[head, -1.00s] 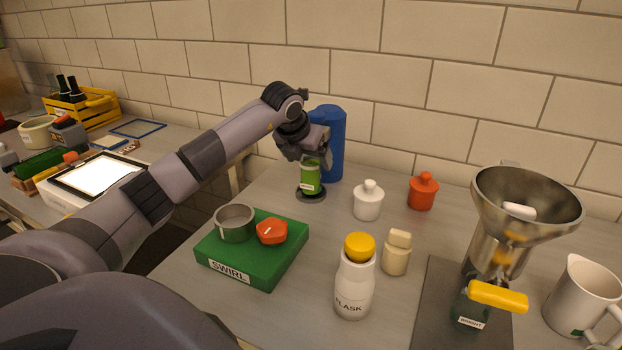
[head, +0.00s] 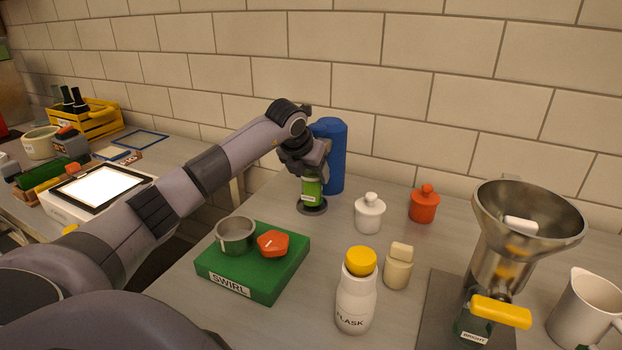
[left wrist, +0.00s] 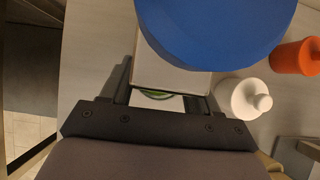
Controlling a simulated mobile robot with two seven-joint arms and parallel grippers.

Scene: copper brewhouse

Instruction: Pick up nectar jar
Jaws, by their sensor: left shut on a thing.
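A small green jar (head: 311,190) with a pale label stands upright at the back of the counter; the label is too small to read. A dark round disc (head: 312,207) is under it, and I cannot tell whether they touch. My left gripper (head: 313,174) comes down from above and is shut on the jar's upper part. In the left wrist view the jar's green rim (left wrist: 156,94) shows between the fingers; the rest is hidden. My right gripper is not in view.
A tall blue cylinder (head: 333,158) stands close behind the gripper. A white lidded jar (head: 369,213) and an orange one (head: 424,204) are to the right. A green SWIRL block (head: 255,278), a FLASK bottle (head: 355,300) and a metal funnel (head: 520,225) are nearer.

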